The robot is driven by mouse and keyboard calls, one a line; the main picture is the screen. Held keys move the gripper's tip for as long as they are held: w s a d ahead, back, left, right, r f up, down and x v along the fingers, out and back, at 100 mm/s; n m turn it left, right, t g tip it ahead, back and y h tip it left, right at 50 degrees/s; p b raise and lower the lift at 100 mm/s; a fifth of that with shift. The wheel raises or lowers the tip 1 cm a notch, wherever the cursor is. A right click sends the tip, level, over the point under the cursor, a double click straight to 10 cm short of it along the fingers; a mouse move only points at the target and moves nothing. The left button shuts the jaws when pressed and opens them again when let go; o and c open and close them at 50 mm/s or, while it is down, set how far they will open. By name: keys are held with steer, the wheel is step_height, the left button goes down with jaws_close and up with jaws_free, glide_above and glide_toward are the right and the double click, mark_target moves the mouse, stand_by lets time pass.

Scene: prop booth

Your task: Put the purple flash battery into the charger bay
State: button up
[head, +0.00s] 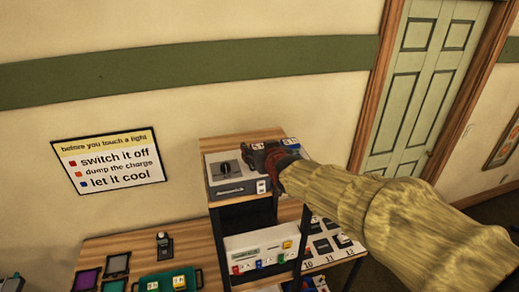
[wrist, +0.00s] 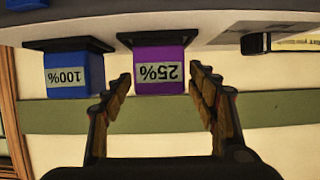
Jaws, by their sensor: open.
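The purple flash battery (wrist: 160,72), labelled 25%, appears upside down in the wrist view. Its base end sits at a black holder (wrist: 158,39) on a pale grey surface. My gripper (wrist: 161,78) is open, with a finger on each side of the battery and gaps showing on both sides. In the head view my gripper (head: 272,158) is at the right part of the grey unit (head: 236,183) on the top shelf and hides the purple battery there. I cannot tell which holder is the charger bay.
A blue battery (wrist: 70,75) labelled 100% sits in a neighbouring holder, close to my left finger in the wrist view. A white unit with coloured blocks (head: 262,252) stands on the shelf below. A green tray (head: 168,281) lies on the lower table.

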steer(key=shift+r, duration=0.1)
steer(key=shift+s+r, duration=0.15)
steer(key=shift+r, duration=0.05)
steer(key=p+v, duration=0.2)
steer(key=v, duration=1)
steer(key=s+d+f+m+g+h, duration=0.1)
steer(key=s+d+f+g, duration=0.1)
steer(key=s+d, duration=0.3)
steer(key=s+d+f+m+g+h, duration=0.1)
steer(key=s+d+f, duration=0.3)
steer(key=s, duration=0.9)
steer(key=s+d+f+m+g+h, duration=0.1)
steer(key=s+d+f+g, duration=0.2)
steer(key=s+d, duration=0.4)
steer(key=shift+s+d+f+g+h, duration=0.35)
steer(key=shift+s+g, duration=0.25)
steer(key=shift+s, duration=0.55)
steer(key=shift+a, duration=0.1)
steer(key=shift+f+b, duration=0.15)
steer(key=shift+b, duration=0.2)
step_height(320, 180, down, 33)
steer(key=b, duration=3.3)
